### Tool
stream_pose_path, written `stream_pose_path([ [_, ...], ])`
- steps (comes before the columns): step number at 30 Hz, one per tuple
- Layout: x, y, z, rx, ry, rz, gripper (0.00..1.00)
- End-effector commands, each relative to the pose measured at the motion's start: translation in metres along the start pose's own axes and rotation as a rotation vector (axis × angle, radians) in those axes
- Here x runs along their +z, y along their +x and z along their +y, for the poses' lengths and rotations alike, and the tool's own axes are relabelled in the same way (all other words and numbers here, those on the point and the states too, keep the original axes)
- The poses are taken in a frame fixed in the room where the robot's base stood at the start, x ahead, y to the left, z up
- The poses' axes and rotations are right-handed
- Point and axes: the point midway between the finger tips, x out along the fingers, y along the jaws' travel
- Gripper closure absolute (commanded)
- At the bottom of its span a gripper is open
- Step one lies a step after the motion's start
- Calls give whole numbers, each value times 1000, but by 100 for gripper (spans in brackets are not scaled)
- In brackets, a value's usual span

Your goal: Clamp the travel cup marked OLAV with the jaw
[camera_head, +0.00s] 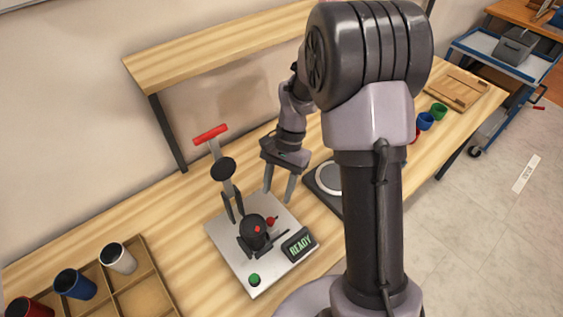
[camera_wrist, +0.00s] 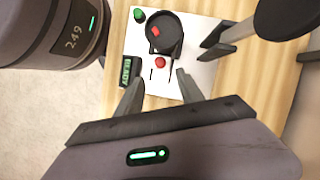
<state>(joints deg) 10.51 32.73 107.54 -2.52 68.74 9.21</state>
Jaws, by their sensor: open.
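A dark round object (camera_head: 254,236) with a red mark on top sits in the dark fixture of the laser marker plate (camera_head: 226,247). It also shows in the wrist view (camera_wrist: 172,44). I cannot tell whether it is the travel cup; no OLAV name is readable. A red ball knob (camera_head: 270,221) stands beside it. In the wrist view the knob (camera_wrist: 160,62) appears just ahead of and between my fingertips. My gripper (camera_head: 279,192) is open and empty, pointing down over the plate's back edge; its fingers show in the wrist view (camera_wrist: 159,77).
A READY display (camera_head: 299,244) and green button (camera_head: 254,280) are on the plate. A lever with a red handle (camera_head: 210,134) rises behind. White (camera_head: 119,258), blue (camera_head: 75,285) and red cups stand in a wooden tray at left. A round-topped device (camera_head: 325,180) is at right.

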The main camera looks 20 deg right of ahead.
Motion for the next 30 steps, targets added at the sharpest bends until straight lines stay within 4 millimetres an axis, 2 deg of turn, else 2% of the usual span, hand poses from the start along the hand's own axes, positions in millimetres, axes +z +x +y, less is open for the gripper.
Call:
stream_pose_path([
  [1,1,-22,0,-3,1,2,55],
  [3,1,-43,0,-2,0,2,55],
  [6,1,-65,0,-1,1,1,55],
  [9,0,-79,0,-1,1,0,55],
  [13,0,-85,0,0,1,0,55],
  [26,2,-85,0,-3,-4,5,55],
  [29,20,-100,0,-33,-55,67,55],
  [30,35,-109,3,-54,-92,112,55],
])
